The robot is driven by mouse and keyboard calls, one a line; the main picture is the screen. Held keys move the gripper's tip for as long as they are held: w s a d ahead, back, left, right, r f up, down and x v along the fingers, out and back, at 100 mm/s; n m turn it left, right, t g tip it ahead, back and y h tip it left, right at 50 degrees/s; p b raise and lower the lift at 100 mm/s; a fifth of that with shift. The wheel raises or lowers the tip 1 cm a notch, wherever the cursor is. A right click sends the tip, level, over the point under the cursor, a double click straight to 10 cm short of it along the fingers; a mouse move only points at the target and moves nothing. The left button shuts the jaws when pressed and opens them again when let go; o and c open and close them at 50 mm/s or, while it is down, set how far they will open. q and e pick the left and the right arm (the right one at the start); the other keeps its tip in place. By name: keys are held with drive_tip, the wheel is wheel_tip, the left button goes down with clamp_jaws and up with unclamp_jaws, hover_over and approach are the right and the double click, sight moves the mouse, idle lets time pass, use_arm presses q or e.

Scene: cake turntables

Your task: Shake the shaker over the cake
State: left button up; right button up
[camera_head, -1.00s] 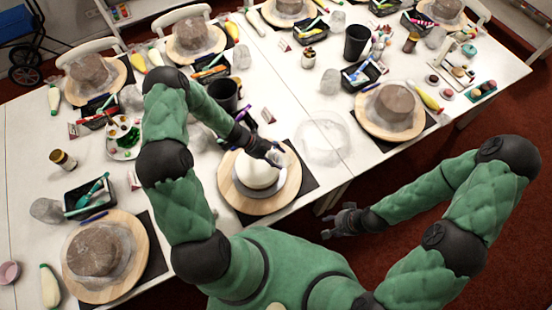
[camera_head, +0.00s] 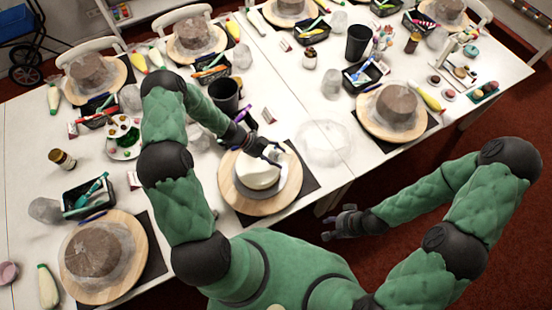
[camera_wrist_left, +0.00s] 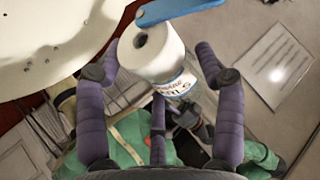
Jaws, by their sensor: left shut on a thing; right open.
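The white cake (camera_head: 257,175) sits on a grey plate on a round wooden turntable (camera_head: 235,199) at the table's near edge. My left gripper (camera_head: 268,150) is over the back right part of the cake. In the left wrist view, the gripper (camera_wrist_left: 158,72) is shut on the shaker (camera_wrist_left: 168,66), a white bottle with a printed label, held tilted between the purple fingers. In the head view the gripper mostly hides the shaker. My right gripper (camera_head: 343,222) is open and empty, off the table's near edge.
A black cup (camera_head: 224,96) stands behind my left forearm. A clear round dish (camera_head: 323,142) lies right of the turntable. Brown cakes on boards stand at left (camera_head: 92,250) and right (camera_head: 397,103). A blue strip (camera_wrist_left: 180,10) crosses above the shaker in the wrist view.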

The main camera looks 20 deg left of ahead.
use_arm(q)
drive_tip(key=shift+r, duration=0.1)
idle(0.3)
drive_tip(key=shift+s+d+r, duration=0.1)
drive_tip(key=shift+d+r, duration=0.05)
drive_tip(key=shift+d, duration=0.1)
drive_tip(key=shift+a+f+b, duration=0.25)
drive_tip(key=shift+b, duration=0.1)
drive_tip(key=shift+a+r+h+b, duration=0.15)
drive_tip(key=shift+h+b, duration=0.3)
drive_tip(key=shift+h, duration=0.05)
drive_tip(key=shift+d+r, duration=0.3)
drive_tip(key=shift+d, duration=0.05)
drive_tip(key=shift+a+f+b, duration=0.3)
drive_tip(key=shift+b, duration=0.1)
drive_tip(key=shift+a+r+h+b, duration=0.1)
drive_tip(key=shift+h+b, duration=0.35)
drive_tip(key=shift+h, duration=0.05)
